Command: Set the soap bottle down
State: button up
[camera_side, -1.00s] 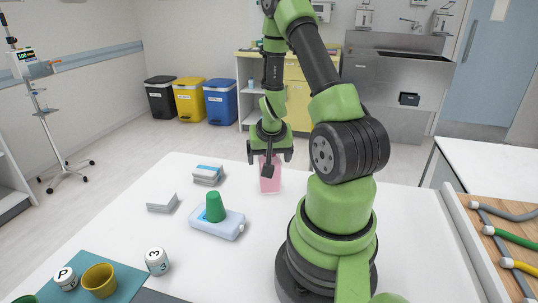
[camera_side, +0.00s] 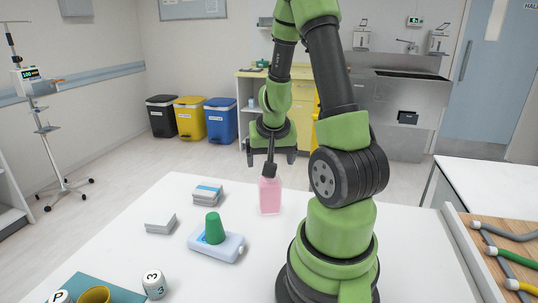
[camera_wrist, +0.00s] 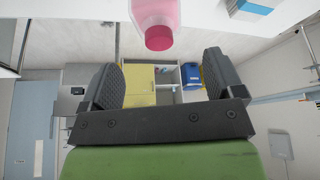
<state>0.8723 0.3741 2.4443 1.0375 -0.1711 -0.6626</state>
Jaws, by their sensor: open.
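The pink soap bottle (camera_side: 270,197) stands upright on the white table (camera_side: 300,208) in the side view. A dark part of my wrist hides the bottle's top in the side view.
A pale blue-white bottle (camera_side: 205,246) lies with a green cup (camera_side: 214,229) on it. A tool tray (camera_side: 465,240) lies right. Table around the soap is clear.

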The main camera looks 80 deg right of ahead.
jog(key=w+a+r+n+t+y, duration=0.2)
jog(key=w+a+r+n+t, duration=0.15)
jog(key=a+r, duration=0.35)
jog(key=w+a+r+n+t+y, duration=0.1)
jog(key=w+a+r+n+t, duration=0.1)
jog(key=w+a+r, duration=0.45)
jog(key=s+a+r+n+y, duration=0.3)
jog(key=s+a+n, duration=0.1)
jog(key=s+a, duration=0.7)
jog(key=shift+s, duration=0.2)
